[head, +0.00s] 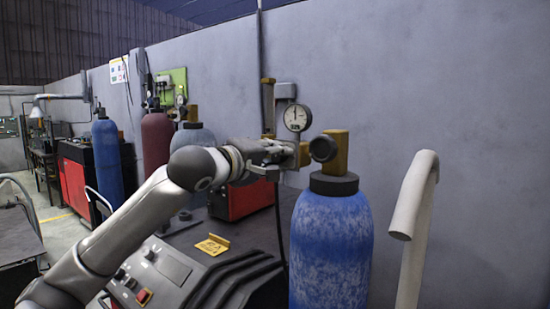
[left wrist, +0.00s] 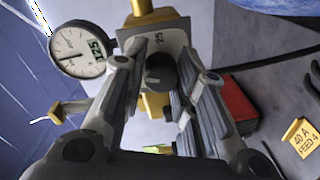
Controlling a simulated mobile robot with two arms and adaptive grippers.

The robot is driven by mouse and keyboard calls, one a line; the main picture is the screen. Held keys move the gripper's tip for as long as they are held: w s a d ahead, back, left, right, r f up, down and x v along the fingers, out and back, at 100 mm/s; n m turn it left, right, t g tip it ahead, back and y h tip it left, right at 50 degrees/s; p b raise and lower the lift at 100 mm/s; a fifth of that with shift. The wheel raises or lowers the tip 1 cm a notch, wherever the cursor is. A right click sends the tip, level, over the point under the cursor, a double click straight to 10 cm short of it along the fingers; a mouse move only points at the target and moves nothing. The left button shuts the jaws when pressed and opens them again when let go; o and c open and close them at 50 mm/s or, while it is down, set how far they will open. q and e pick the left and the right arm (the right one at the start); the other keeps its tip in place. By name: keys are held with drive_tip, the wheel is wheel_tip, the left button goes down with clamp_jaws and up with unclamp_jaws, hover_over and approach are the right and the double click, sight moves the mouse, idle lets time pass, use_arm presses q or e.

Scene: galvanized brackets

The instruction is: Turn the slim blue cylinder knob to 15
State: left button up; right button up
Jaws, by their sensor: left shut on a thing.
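The blue cylinder (head: 331,250) stands upright at the right of the head view, with a brass valve (head: 340,150) on top. A round white gauge (head: 297,118) stands beside the valve; it also shows in the left wrist view (left wrist: 78,49), with a small digital readout too small to read surely. The dark round knob (left wrist: 161,72) sits before a pale plate marked 25 (left wrist: 172,40). My left gripper (head: 296,155) is at the regulator left of the valve, its fingers (left wrist: 166,76) shut on the knob. In the head view the knob is hidden. My right gripper is not in view.
A pale bent tube (head: 416,215) rises right of the cylinder. A grey wall (head: 440,90) stands behind. A dark console (head: 165,270) with a yellow tag (head: 212,244) lies below my left arm. A red box (head: 250,199) and other cylinders, including another blue one (head: 107,160), stand farther left.

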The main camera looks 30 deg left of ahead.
use_arm(q)
drive_tip(key=shift+f, duration=0.15)
drive_tip(key=o, duration=1.1)
drive_tip(key=shift+c, duration=0.2)
drive_tip(key=s+r, duration=0.1)
drive_tip(key=s, duration=1.1)
drive_tip(key=shift+a, duration=0.2)
